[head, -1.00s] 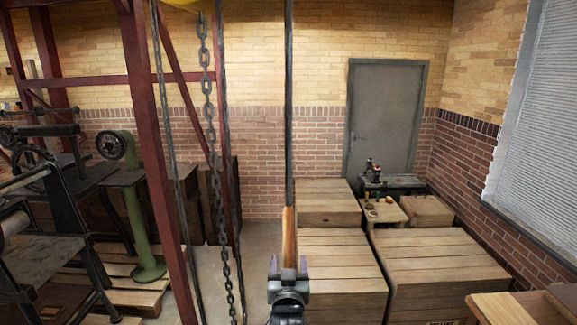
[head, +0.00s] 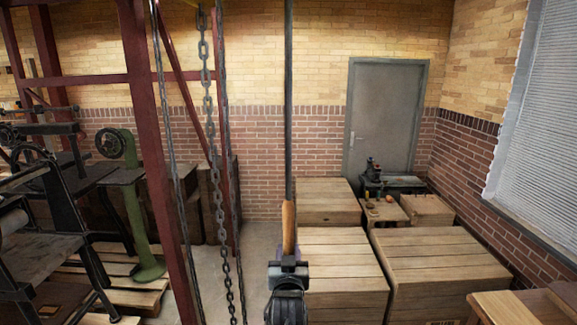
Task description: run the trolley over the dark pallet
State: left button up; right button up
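A long dark rod (head: 288,110) with a wooden handle (head: 289,228) at its lower end hangs down the middle of the head view. My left gripper (head: 288,264) is at the bottom of this handle, its tips level with the handle's lower end. Whether its fingers are closed on the handle is hard to tell. A heavy chain (head: 218,170) hangs to the left of the rod, apart from it. The trolley is not clearly in view; only a sliver of yellow shows at the top edge above the chain. I cannot make out a dark pallet. My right gripper is out of view.
Wooden crates (head: 440,262) fill the right. A narrow strip of floor (head: 258,240) is clear between.

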pick_arm(q)
grip_shut()
jog(key=shift+d, duration=0.15)
jog(key=shift+d, duration=1.15)
jog(key=shift+a, duration=0.15)
